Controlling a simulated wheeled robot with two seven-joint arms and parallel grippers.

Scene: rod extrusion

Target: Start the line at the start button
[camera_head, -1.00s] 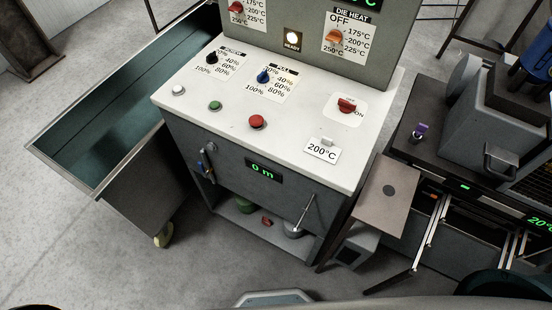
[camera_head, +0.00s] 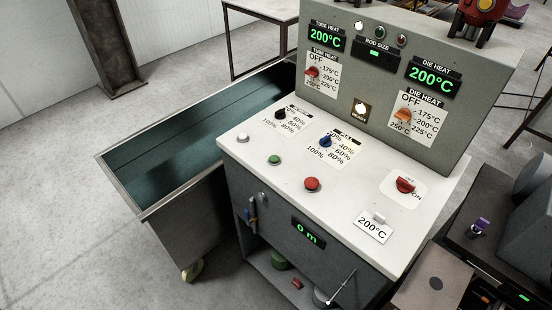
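The control console (camera_head: 255,168) stands in the middle of the head view with a white sloping top. A green button (camera_head: 274,160) sits on its front left, between a white button (camera_head: 242,138) and a larger red button (camera_head: 312,184). None of these buttons has a readable label. The upright panel shows tube heat (camera_head: 325,39) and die heat (camera_head: 434,78) displays, both at 200°C. A round lamp marked READY (camera_head: 361,108) is lit. The length display (camera_head: 308,232) reads 0 m.
A grey bin with a teal inside (camera_head: 150,211) stands left of the console. A black knob (camera_head: 280,114), a blue knob (camera_head: 325,140) and a red switch (camera_head: 405,185) are on the console top. Dark equipment (camera_head: 490,245) stands at right. The floor at left is clear.

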